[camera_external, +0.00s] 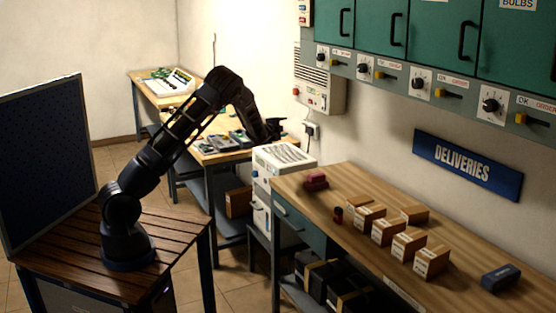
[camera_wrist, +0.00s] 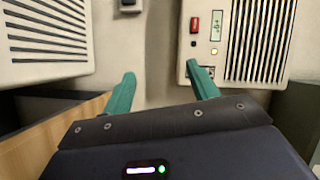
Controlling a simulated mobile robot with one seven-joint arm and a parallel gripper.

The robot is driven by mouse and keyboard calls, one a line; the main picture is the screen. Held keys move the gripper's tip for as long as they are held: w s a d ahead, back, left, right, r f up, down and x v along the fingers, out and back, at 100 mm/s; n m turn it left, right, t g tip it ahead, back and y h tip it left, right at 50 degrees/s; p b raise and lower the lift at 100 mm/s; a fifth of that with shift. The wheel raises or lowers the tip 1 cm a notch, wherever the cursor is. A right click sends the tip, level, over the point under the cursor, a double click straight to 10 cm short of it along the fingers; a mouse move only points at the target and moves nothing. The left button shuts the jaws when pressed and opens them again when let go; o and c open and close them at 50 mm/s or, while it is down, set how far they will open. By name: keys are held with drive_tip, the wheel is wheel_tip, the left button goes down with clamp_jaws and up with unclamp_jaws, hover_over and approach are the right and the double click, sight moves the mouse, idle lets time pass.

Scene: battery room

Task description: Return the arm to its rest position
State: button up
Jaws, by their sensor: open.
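My arm (camera_external: 165,150) rises from its slatted wooden stand and bends over at the elbow. Its forearm slopes down to the right. My gripper (camera_external: 276,127) hangs in the air near the white ribbed-top cabinet, at the near end of the back bench. In the wrist view my gripper (camera_wrist: 161,82) shows two teal fingers spread apart with nothing between them. Pale wall lies behind the fingers. The fingertips are small and dark in the external view.
The deliveries bench (camera_external: 335,190) holds several small cartons (camera_external: 408,244), a dark red item (camera_external: 316,182) and a dark blue case (camera_external: 500,278). A white wall unit (camera_external: 318,88) and green cupboards (camera_external: 380,25) line the wall. A dark panel (camera_external: 45,160) stands left of my arm.

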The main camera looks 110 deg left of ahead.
drive_tip(key=w+d+r+n+h, duration=0.1)
drive_tip(key=w+d+r, duration=0.35)
drive_tip(key=d, duration=0.35)
drive_tip(key=w+d+r+n+t+h, duration=0.1)
drive_tip(key=w+d+r+h, duration=0.15)
drive_tip(key=w+d, duration=0.45)
drive_tip(key=w+d+r+n+h, duration=0.15)
drive_tip(key=w+d+r, duration=0.25)
drive_tip(key=d, duration=0.4)
drive_tip(key=w+d+r+t+h, duration=0.1)
drive_tip(key=w+d+r+h, duration=0.15)
drive_tip(key=d, duration=1.15)
drive_tip(key=w+d+r+t+h, duration=0.15)
drive_tip(key=d+r, duration=0.25)
drive_tip(key=d, duration=1)
drive_tip(key=s+d+r+g+h, duration=0.15)
drive_tip(key=s+d, duration=0.25)
drive_tip(key=d, duration=0.8)
drive_tip(key=s+d+h, duration=0.3)
drive_tip(key=s+d, duration=0.2)
drive_tip(key=d, duration=0.8)
drive_tip(key=s+d+f+m+g+h, duration=0.2)
drive_tip(key=s+d+f, duration=0.1)
drive_tip(key=s+d, duration=1.2)
drive_tip(key=shift+s+f+g, duration=0.25)
drive_tip(key=shift+s+g, duration=0.15)
drive_tip(key=shift+s, duration=0.45)
